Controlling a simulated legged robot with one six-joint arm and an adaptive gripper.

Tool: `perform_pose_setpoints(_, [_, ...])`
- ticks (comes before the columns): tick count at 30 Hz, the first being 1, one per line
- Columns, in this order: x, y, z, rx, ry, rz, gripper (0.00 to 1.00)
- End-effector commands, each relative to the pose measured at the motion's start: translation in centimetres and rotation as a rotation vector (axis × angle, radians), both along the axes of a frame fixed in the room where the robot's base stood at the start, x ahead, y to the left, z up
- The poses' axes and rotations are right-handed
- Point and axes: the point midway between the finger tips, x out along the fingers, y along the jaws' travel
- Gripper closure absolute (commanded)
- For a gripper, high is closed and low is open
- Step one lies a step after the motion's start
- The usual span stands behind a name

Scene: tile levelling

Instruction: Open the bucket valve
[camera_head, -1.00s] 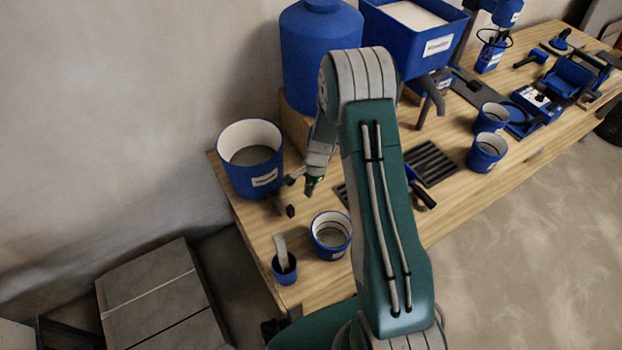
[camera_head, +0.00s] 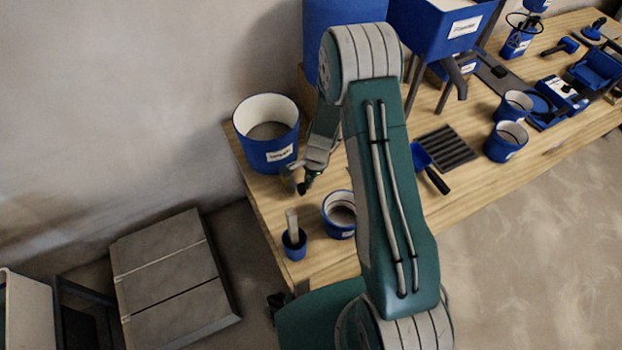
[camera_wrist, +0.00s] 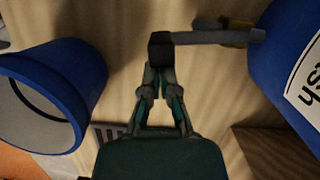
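The blue bucket (camera_head: 268,155) with a white inside and a white label stands at the wall end of the table; its side also fills the right edge of the wrist view (camera_wrist: 285,75). A grey bar of the valve (camera_wrist: 215,37) reaches from it to a black block, the handle end (camera_wrist: 160,50). My gripper (camera_wrist: 160,74) has its two fingertips right at this block, with a narrow gap between them. Whether the fingers clasp the block or only stand against it cannot be told. In the head view my gripper (camera_head: 304,185) is small and dark beside the bucket's valve.
A smaller blue bucket (camera_head: 339,228) and a small blue cup with a stick (camera_head: 294,246) stand close by on the table (camera_head: 275,215). A blue hopper (camera_head: 437,33) stands behind.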

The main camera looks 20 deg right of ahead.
Motion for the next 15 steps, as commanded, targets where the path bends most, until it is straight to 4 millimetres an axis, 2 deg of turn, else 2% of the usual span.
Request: perform_pose_setpoints(15, [0.19, -0.05, -0.02, 0.005, 0.007, -0.003, 1.00])
